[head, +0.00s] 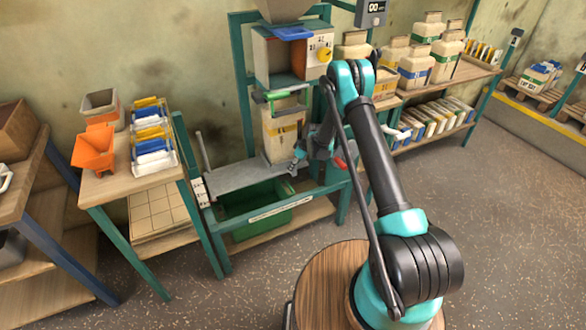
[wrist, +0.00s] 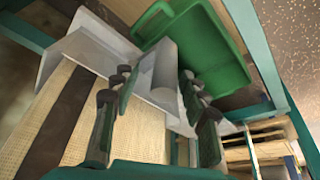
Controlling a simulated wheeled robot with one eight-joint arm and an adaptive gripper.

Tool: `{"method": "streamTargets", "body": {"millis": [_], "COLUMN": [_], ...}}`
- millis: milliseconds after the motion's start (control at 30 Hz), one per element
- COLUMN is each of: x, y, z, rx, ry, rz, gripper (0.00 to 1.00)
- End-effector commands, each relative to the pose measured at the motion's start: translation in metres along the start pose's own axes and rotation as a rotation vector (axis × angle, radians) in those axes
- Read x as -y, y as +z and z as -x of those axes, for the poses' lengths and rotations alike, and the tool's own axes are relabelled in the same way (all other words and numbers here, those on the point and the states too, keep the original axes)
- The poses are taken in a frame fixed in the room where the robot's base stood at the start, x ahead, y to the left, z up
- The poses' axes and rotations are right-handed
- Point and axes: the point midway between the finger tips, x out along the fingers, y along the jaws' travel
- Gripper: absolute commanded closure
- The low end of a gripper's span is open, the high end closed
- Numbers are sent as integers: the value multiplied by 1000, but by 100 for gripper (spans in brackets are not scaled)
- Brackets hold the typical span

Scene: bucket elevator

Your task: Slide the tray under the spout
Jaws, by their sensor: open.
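A grey metal tray (head: 238,177) lies across the teal frame below the spout. In the wrist view, what looks like the same grey metal (wrist: 95,45) has a raised, rounded grey piece (wrist: 166,75) at its edge. My gripper (head: 297,162) is low at the right front of the frame. In the wrist view my gripper (wrist: 158,95) is open, its fingers on either side of the rounded piece; I cannot tell whether they touch it. The spout (head: 275,96), with green parts, is above a tall beige container (head: 283,132), which stands at the tray's right end.
A green bin (head: 232,228) sits on the low shelf under the tray; it also shows in the wrist view (wrist: 215,50). A side table at left holds an orange scoop (head: 94,150) and a rack of packets (head: 153,158). Shelves with containers (head: 415,68) stand at right.

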Motion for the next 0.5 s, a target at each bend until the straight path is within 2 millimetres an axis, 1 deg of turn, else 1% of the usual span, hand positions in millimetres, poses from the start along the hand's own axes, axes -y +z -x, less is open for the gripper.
{"method": "streamTargets", "body": {"millis": [33, 100, 300, 400, 500], "x": [0, -1, -1, -1, -1], "y": [0, 1, 1, 1, 1], "z": [11, 25, 62, 76, 86], "rx": [0, 0, 1, 1, 1], "ry": [0, 1, 1, 1, 1], "rz": [-2, -2, -2, -2, -2], "gripper": [56, 56, 56, 56, 56]}}
